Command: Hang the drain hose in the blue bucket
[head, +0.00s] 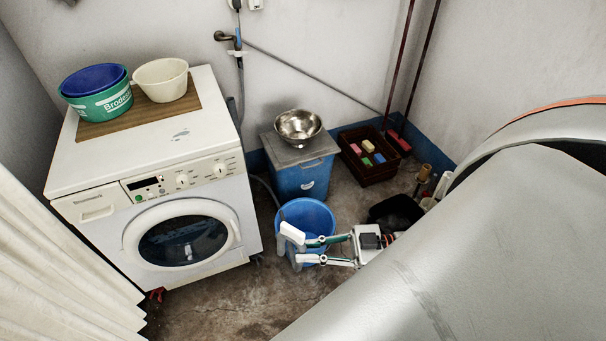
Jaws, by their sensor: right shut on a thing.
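The blue bucket (306,212) stands on the floor to the right of the washing machine (165,190). A thin grey hose (267,187), which looks like the drain hose, comes from behind the machine and runs down toward the bucket's left rim. My right gripper (295,248) reaches in from the right, in front of and over the near side of the bucket. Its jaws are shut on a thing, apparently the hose. The held part is hard to make out against the pale fingers. I cannot tell whether the hose end is inside the bucket. My left gripper is out of view.
A lidded blue bin (305,178) with a metal bowl (298,126) stands behind the bucket. A dark red crate (372,174) is at its right. A green basin (102,101) and a cream bowl (161,80) sit on the machine. A curtain (55,260) hangs at left. The floor in front is clear.

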